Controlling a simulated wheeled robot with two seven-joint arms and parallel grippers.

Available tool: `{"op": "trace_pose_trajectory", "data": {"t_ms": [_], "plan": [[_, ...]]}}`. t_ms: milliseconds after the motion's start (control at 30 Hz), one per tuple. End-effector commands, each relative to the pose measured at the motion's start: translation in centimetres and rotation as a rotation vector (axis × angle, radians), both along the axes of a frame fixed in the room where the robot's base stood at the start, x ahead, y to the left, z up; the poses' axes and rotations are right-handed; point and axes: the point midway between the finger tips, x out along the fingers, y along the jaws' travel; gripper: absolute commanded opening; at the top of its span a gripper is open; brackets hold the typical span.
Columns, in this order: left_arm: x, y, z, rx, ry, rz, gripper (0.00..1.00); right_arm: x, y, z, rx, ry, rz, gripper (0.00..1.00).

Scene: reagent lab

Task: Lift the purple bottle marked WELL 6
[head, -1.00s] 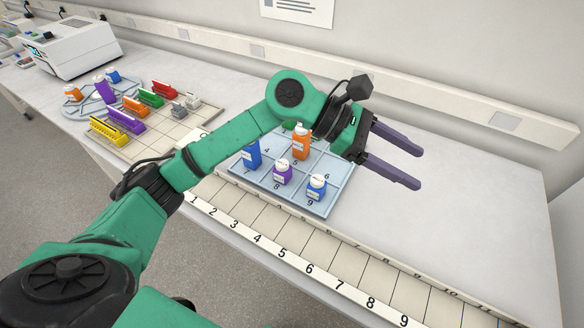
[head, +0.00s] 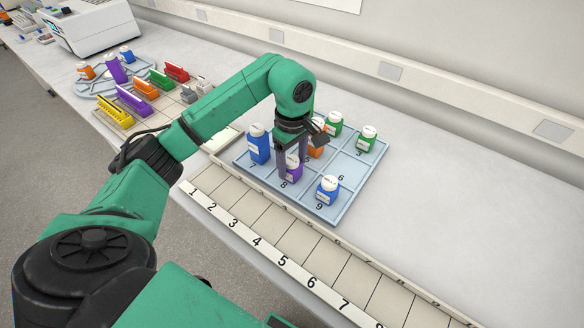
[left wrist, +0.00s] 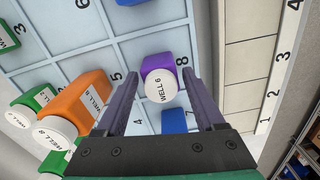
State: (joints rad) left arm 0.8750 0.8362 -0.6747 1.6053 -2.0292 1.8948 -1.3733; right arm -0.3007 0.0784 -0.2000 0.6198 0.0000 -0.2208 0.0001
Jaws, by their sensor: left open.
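The purple bottle marked WELL 6 (head: 293,173) stands in compartment 8 of the light blue tray (head: 352,195). In the left wrist view its white cap, lettered WELL 6, faces the camera, with the purple body (left wrist: 158,62) behind it. My left gripper (head: 291,166) points down over the bottle and is open. In the left wrist view its two fingers (left wrist: 162,75) stand one on each side of the bottle, with a visible gap on both sides. The fingers partly hide the bottle in the head view. My right gripper is not in view.
Close by in the tray stand a tall blue bottle (head: 259,148), an orange bottle (head: 316,152), a small blue bottle (head: 327,193) and green bottles (head: 366,142). A numbered strip (head: 285,262) runs along the front. The bench to the tray's right is clear.

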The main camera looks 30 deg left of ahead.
Motion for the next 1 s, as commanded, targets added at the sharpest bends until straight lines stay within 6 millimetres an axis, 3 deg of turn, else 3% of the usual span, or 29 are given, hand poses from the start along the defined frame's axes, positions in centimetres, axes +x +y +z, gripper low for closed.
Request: {"op": "trace_pose_trajectory", "data": {"t_ms": [33,167,333,367,533,833,1000], "plan": [[-0.1,0.0,-0.5,0.000,0.005,0.000,0.71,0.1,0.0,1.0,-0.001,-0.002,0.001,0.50],[0.0,0.0,-2.3,-0.001,0.000,-0.001,0.71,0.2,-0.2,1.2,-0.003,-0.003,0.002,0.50],[0.0,0.0,-2.5,-0.001,-0.002,-0.001,0.71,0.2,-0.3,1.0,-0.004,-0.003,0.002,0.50],[0.0,0.0,-2.5,-0.001,-0.002,-0.001,0.67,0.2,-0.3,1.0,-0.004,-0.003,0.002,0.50],[0.0,0.0,-2.5,-0.001,-0.002,-0.001,0.02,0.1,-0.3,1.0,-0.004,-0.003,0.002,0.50],[0.0,0.0,-2.3,-0.001,-0.003,-0.001,0.00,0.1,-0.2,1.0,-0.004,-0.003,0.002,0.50],[0.1,0.0,-0.6,-0.001,-0.005,-0.001,0.00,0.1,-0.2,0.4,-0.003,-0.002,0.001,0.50]]}}
